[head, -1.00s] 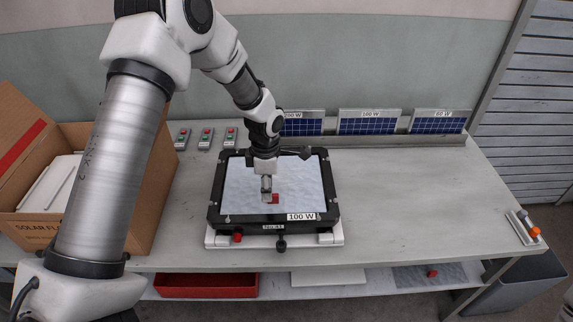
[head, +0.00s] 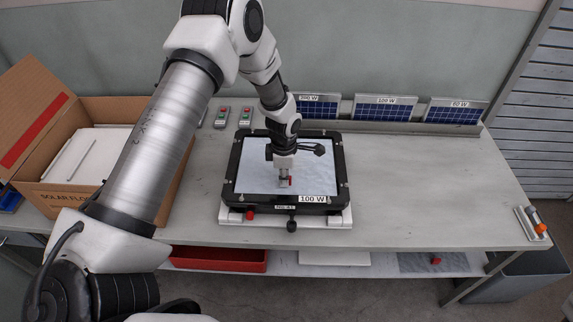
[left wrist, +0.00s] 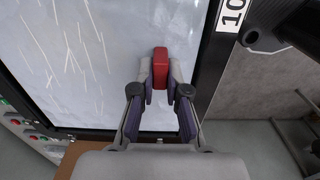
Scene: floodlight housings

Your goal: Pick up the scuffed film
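The scuffed film (head: 258,180) is a pale sheet with white scratches, lying within the black frame of the 100 W floodlight housing (head: 234,170). Its scratches show clearly in the left wrist view (left wrist: 85,60). A red tab (left wrist: 160,62) stands up from the film near the frame's edge. My left gripper (head: 285,185) points down over the film. In the left wrist view its fingers (left wrist: 160,78) close in on both sides of the red tab and appear to grip it. I cannot tell whether the film is lifted at all. My right gripper is not in view.
An open cardboard box (head: 60,198) stands at the left. Solar panels (head: 385,108) line the table's back.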

